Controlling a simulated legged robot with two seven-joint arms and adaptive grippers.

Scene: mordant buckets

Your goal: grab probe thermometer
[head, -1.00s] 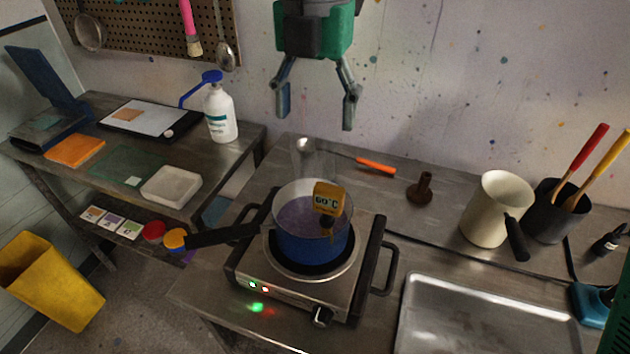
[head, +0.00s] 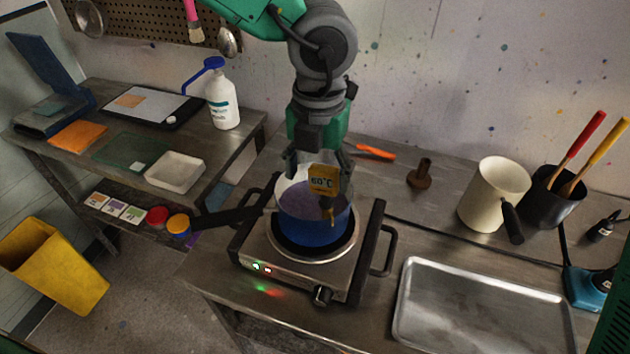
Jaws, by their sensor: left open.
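The probe thermometer, with a square yellow-orange head (head: 323,180), stands in a blue pot (head: 312,225) near its far right side. Its lower part is hidden in the purple liquid. My left gripper (head: 318,168) points down from above, open, with its fingers at the far side of the pot near the thermometer's head. One finger is left of the head and the other right of it. I cannot tell whether they touch it. My right gripper is out of view.
The pot sits on a hot plate (head: 300,277), its black handle (head: 228,217) reaching left. A cream jug (head: 490,195), a black utensil holder (head: 552,197) and a metal tray (head: 480,310) are to the right. A brown stopper-like piece (head: 420,175) stands behind. A white bottle (head: 221,100) is at left.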

